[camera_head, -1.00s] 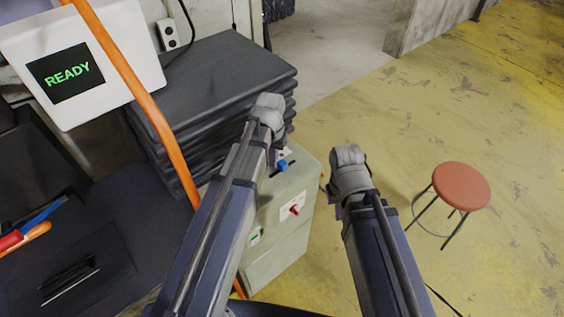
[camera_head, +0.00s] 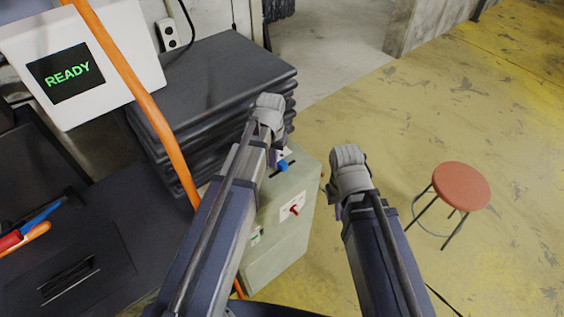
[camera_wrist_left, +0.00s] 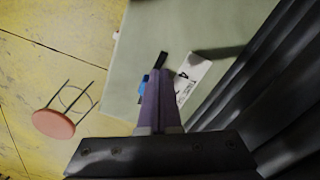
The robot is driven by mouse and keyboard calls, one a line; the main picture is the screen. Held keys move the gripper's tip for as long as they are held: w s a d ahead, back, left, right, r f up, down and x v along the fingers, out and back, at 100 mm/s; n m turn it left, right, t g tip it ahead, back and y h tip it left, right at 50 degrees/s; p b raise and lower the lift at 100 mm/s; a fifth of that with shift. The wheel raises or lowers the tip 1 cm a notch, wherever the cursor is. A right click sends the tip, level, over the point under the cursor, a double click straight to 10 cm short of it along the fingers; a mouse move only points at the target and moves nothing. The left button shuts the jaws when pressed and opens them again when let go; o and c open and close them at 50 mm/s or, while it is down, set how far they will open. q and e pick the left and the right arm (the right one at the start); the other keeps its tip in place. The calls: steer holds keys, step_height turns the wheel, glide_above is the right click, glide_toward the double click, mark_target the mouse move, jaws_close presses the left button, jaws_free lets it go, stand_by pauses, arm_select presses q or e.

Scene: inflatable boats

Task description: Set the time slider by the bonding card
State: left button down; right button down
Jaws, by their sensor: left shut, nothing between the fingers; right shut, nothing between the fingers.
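A pale green control box (camera_head: 272,262) stands in the middle of the head view. A blue slider knob (camera_head: 282,165) is on its top, beside a white label. In the left wrist view the blue knob (camera_wrist_left: 144,87) is partly behind my fingers, with a dark slot (camera_wrist_left: 162,60) and a marked white card (camera_wrist_left: 193,78) beside it. My left gripper (camera_head: 273,158) is shut and empty, its tips close beside the knob; I cannot tell whether they touch. My right gripper (camera_head: 338,211) is shut and empty, over the floor right of the box. I cannot read the card.
A red switch (camera_head: 294,210) is on the box's side. Dark stacked slabs (camera_head: 215,75) stand behind the box, and an orange hose (camera_head: 150,105) crosses the view. A red stool (camera_head: 461,186) stands right on open yellow floor.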

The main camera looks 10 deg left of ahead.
mark_target(281, 164)
arm_select(q)
steer(key=shift+f+b, duration=0.45)
steer(key=shift+f+b, duration=1.9)
steer(key=shift+r, duration=0.1)
steer(key=shift+r+p, duration=0.15)
steer(key=shift+p, duration=0.15)
steer(key=shift+w+d, duration=0.15)
steer(key=shift+w, duration=0.05)
steer(key=shift+w+d, duration=0.65)
steer(key=shift+w, duration=0.2)
steer(key=shift+w+d, duration=0.6)
steer(key=shift+w, duration=0.2)
steer(key=shift+s+a, duration=0.4)
steer(key=shift+s, duration=0.15)
